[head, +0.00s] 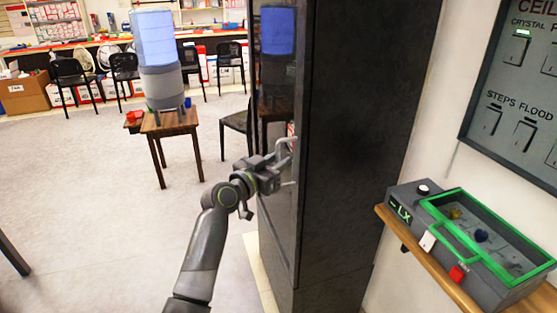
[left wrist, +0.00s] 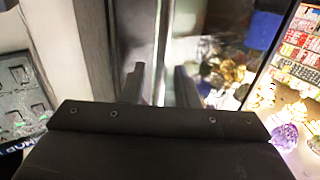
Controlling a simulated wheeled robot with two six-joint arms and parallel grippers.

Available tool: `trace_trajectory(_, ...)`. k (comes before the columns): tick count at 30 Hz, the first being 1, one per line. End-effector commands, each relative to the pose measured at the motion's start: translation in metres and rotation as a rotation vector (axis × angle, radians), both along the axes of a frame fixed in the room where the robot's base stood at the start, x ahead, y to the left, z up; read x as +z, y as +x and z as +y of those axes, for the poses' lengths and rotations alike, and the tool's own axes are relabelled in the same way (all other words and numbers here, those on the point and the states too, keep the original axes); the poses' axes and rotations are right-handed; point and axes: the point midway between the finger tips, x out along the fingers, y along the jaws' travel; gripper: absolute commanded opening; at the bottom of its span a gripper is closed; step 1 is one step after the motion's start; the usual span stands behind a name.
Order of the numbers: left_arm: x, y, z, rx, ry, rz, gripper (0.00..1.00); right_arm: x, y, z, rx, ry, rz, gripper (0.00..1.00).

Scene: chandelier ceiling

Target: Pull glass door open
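A tall dark cabinet (head: 350,130) stands right of centre in the head view. Its narrow glass door (head: 276,90) faces left, reflects the blue water bottle and looks closed. A pale handle (head: 287,141) stands out from the door's edge, its middle partly hidden by my left gripper (head: 280,161). In the left wrist view, the two dark fingertips (left wrist: 160,86) are apart, with the upright silver handle (left wrist: 164,40) showing between them. Contact with the handle cannot be made out. My right gripper is not in view.
A small wooden table (head: 170,124) with a water dispenser (head: 155,60) stands left of the cabinet, and a dark chair (head: 236,121) stands close by. A green-framed box (head: 480,240) sits on a wall shelf at right. Floor (head: 90,210) at left is mostly clear.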

Motion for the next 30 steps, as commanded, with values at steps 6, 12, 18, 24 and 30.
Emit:
trace_trajectory(6, 0.0002, 0.0048, -0.0042, 0.000, -0.001, 0.001, 0.28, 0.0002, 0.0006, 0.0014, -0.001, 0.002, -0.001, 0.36)
trace_trajectory(12, 0.0002, 0.0049, -0.0041, 0.000, -0.001, -0.001, 0.28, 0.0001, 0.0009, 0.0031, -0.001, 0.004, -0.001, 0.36)
trace_trajectory(18, 0.0002, 0.0048, -0.0039, 0.000, 0.000, 0.000, 0.04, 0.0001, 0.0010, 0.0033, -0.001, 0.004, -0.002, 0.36)
trace_trajectory(24, 0.0001, 0.0047, -0.0039, 0.000, 0.000, 0.000, 0.00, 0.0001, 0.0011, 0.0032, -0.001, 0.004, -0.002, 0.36)
trace_trajectory(30, -0.0006, 0.0046, -0.0024, -0.001, 0.000, 0.000, 0.00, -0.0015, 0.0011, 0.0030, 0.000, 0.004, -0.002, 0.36)
